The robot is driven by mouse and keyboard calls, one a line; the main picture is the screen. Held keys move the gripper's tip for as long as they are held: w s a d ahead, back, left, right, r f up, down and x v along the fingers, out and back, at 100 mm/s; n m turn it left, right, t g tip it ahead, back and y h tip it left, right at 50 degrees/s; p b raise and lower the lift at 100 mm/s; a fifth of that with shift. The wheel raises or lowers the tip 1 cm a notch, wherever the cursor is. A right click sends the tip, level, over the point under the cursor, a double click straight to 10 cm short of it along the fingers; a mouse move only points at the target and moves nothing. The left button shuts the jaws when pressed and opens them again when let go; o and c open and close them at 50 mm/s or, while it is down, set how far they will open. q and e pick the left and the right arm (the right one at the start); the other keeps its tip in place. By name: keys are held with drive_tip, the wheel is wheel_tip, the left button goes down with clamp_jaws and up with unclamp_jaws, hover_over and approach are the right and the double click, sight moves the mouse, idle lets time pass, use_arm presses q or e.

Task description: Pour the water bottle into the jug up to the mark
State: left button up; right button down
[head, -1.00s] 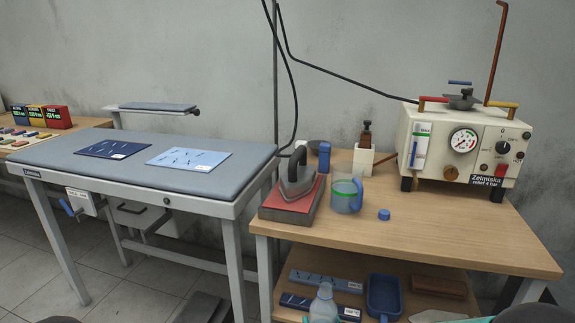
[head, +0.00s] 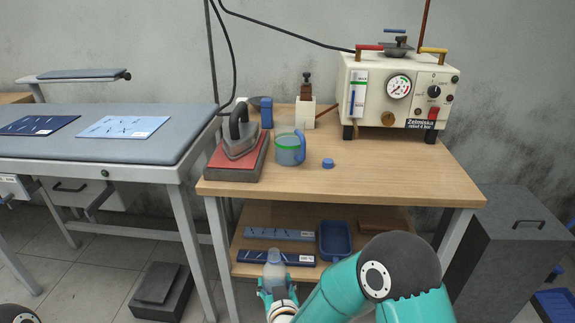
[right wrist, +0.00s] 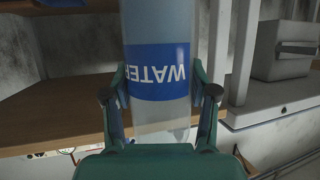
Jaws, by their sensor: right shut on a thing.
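The clear water bottle (head: 274,264) is in my right gripper (head: 275,291), low in front of the table's lower shelf. It looks roughly upright in the head view. In the right wrist view, both fingers (right wrist: 160,98) press the sides of the bottle (right wrist: 160,40), at its blue WATER label, whose lettering is upside down in that picture. The jug (head: 290,154) is clear bluish with a blue handle and a green band near its top. It stands upright on the wooden table, apart from the bottle. My left gripper is out of view.
The iron (head: 239,138) rests on a red pad left of the jug. A blue cap (head: 328,163) lies to the jug's right. The steam unit (head: 397,92) stands behind. The wooden tabletop (head: 400,180) is bare at front right. The lower shelf holds a blue tray (head: 335,240).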

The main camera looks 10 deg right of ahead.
drive_tip(key=d, duration=1.1)
drive_tip(key=shift+w+d, duration=0.15)
drive_tip(key=shift+d, duration=0.2)
